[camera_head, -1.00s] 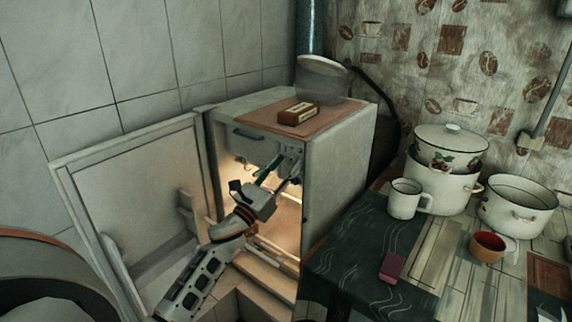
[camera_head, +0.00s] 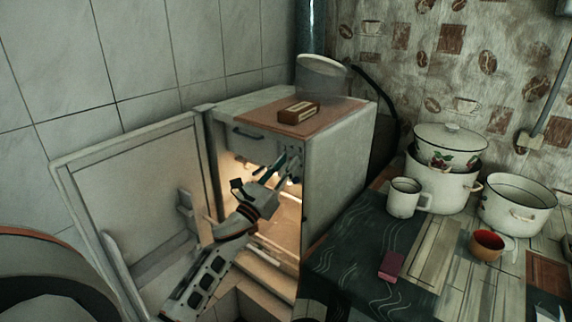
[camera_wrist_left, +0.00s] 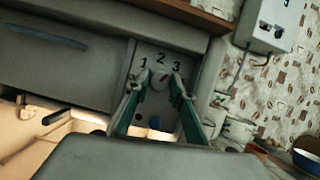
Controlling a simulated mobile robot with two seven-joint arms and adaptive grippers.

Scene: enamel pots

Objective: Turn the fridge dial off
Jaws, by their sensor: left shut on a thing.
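The small fridge (camera_head: 340,165) stands in the corner with its door (camera_head: 130,190) open to the left and a warm light inside. In the left wrist view its dial (camera_wrist_left: 160,80), a pale round knob, sits on the control panel under the numbers 1, 2 and 3. My left gripper (camera_head: 286,160) reaches in at the panel in the upper right of the fridge opening. In the wrist view its green-sided fingers (camera_wrist_left: 160,76) are on either side of the dial, shut on it, and partly hide it. The dial's exact setting is unclear. My right gripper is not in view.
A brown box (camera_head: 298,111) and a pale pot (camera_head: 322,76) are on top of the fridge. The table at right holds a white mug (camera_head: 405,198), a red-lined cup (camera_head: 487,245), enamel pots (camera_head: 517,205) and a pink block (camera_head: 392,265).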

